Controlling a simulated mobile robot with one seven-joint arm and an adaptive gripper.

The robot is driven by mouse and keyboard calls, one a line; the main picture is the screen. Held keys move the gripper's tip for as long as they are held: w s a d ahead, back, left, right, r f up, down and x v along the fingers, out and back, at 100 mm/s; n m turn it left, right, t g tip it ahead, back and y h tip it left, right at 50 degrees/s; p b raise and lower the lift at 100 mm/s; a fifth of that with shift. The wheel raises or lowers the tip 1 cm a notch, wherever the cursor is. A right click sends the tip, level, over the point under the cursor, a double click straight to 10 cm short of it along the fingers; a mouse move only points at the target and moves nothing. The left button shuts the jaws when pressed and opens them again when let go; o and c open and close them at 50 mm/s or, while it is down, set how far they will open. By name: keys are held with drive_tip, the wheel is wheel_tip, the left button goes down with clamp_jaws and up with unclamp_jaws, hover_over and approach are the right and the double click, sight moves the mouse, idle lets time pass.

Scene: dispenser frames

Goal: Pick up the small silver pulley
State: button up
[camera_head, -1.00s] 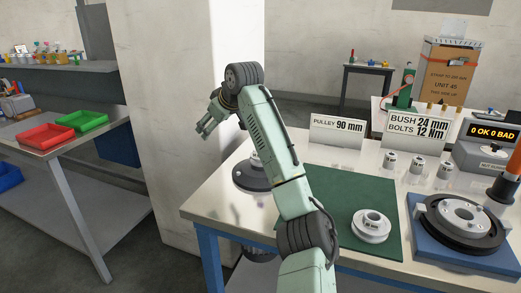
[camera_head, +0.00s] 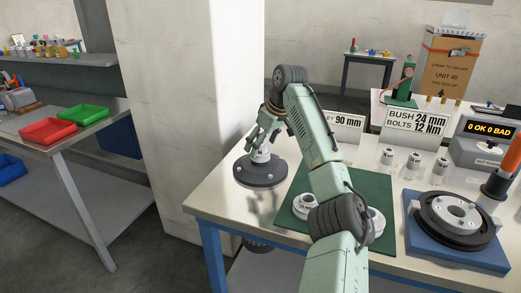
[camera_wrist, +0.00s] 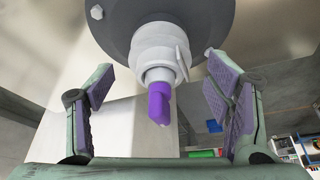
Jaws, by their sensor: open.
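A small silver pulley (camera_head: 305,205) lies on the green mat (camera_head: 298,180), just left of my arm. A larger silver pulley (camera_head: 376,224) is on the mat to the right, partly hidden behind my arm. My gripper (camera_head: 261,143) is open, well back and left of the small pulley. It is over a dark round base (camera_head: 258,176) with a pale upright post. In the wrist view, the post (camera_wrist: 158,60) with its purple tip stands between the spread fingers, and nothing is gripped. Neither pulley can be made out in the wrist view.
A blue fixture (camera_head: 440,245) with a dark ring stands at the right. Several small silver bushes (camera_head: 414,160) stand behind it. Sign cards (camera_head: 415,122) line the back of the table. An orange-handled tool (camera_head: 510,160) stands at the far right. The table's front left corner is clear.

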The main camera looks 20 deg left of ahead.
drive_tip(key=shift+x, duration=1.35)
drive_tip(key=shift+c, duration=0.5)
drive_tip(key=c, duration=1.4)
drive_tip(key=shift+r, duration=0.1)
